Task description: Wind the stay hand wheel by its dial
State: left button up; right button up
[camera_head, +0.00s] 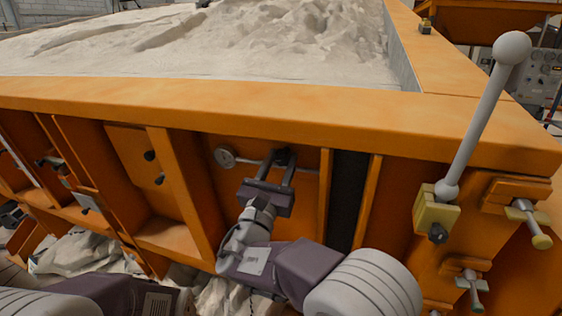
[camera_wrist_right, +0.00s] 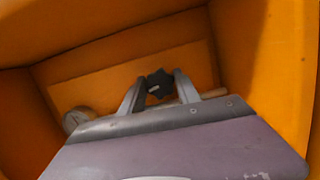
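The stay hand wheel shows as a dark, lobed knob (camera_wrist_right: 158,84) in the right wrist view, on the orange panel. In the head view the same dark knob (camera_head: 284,156) is partly hidden by my right gripper. A round grey dial (camera_head: 225,158) sits left of it, at the end of a thin rod; it also shows in the wrist view (camera_wrist_right: 78,119). My right gripper (camera_head: 281,164) points at the panel, its fingers apart on either side of the knob. Whether they touch it I cannot tell. My left gripper is out of view.
The orange sandbed wall has upright ribs (camera_head: 186,190) either side of the recess. A grey ball-topped lever (camera_head: 480,120) stands at the right, with T-handled clamps (camera_head: 527,222) beside it. Pale sand (camera_head: 250,45) fills the bed above the rim.

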grip_shut()
jog(key=shift+f+m+b, duration=0.25)
jog(key=shift+m+b, duration=0.35)
jog(key=shift+b, duration=0.25)
jog(key=m+h+b, duration=0.1)
jog(key=m+b, duration=0.2)
jog(key=m+g+h+b, duration=0.1)
jog(key=m+b, duration=0.3)
jog(key=m+g+h+b, duration=0.1)
jog(key=m+b, duration=0.1)
jog(key=m, duration=0.1)
jog(key=shift+m, duration=0.4)
jog(key=m+g+b, duration=0.1)
jog(key=m, duration=0.3)
jog(key=shift+m+b, duration=0.35)
jog(key=shift+m, duration=0.05)
jog(key=m+g+b, duration=0.1)
jog(key=m, duration=0.4)
jog(key=shift+m+y, duration=0.3)
jog(key=shift+m+g, duration=0.3)
